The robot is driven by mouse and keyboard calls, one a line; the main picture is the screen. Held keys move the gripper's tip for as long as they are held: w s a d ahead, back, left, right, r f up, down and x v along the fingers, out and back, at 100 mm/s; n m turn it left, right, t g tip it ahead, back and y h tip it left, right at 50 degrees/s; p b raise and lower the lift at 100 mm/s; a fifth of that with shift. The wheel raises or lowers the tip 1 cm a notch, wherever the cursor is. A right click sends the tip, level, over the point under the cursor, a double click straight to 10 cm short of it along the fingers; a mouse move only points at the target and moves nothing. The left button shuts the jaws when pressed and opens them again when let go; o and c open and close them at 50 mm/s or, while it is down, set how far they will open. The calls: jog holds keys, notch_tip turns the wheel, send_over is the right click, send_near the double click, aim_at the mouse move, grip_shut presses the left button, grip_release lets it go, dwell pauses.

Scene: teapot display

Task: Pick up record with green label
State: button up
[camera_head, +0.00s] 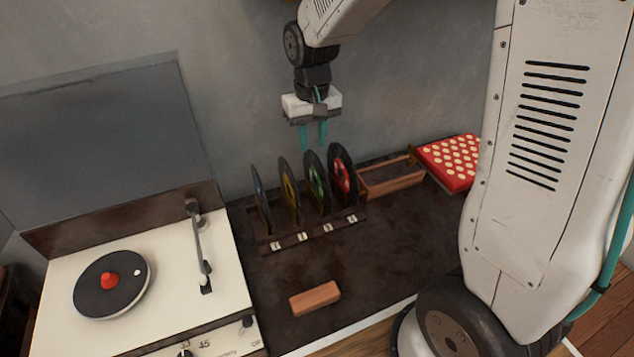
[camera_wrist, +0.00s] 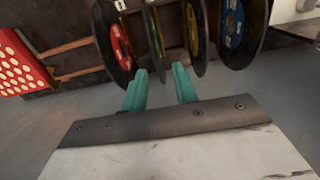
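The record with the green label (camera_head: 319,183) stands upright in a dark wooden rack (camera_head: 312,233), third from the left in the head view. In the wrist view this record (camera_wrist: 153,40) shows nearly edge-on, its label a thin green sliver. My gripper (camera_head: 313,136) is above it, pointing down, with its two teal fingers apart. In the wrist view the open gripper (camera_wrist: 160,82) has the green-label record's top edge lined up between the fingertips. Nothing is held. I cannot tell whether the fingertips overlap the record's edge.
A red-label record (camera_head: 342,175) stands close on the right; yellow-label (camera_head: 291,190) and blue-label (camera_head: 260,195) records stand left. A turntable (camera_head: 60,285) is at left. A wooden block (camera_head: 314,298) lies in front. An open wooden box (camera_head: 390,182) and a red dotted box (camera_head: 452,160) are right.

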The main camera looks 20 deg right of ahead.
aim_at(317, 177)
jog(key=f, duration=0.4)
jog(key=s+f, duration=0.1)
jog(key=f, duration=0.2)
jog(key=shift+d, duration=0.25)
grip_shut()
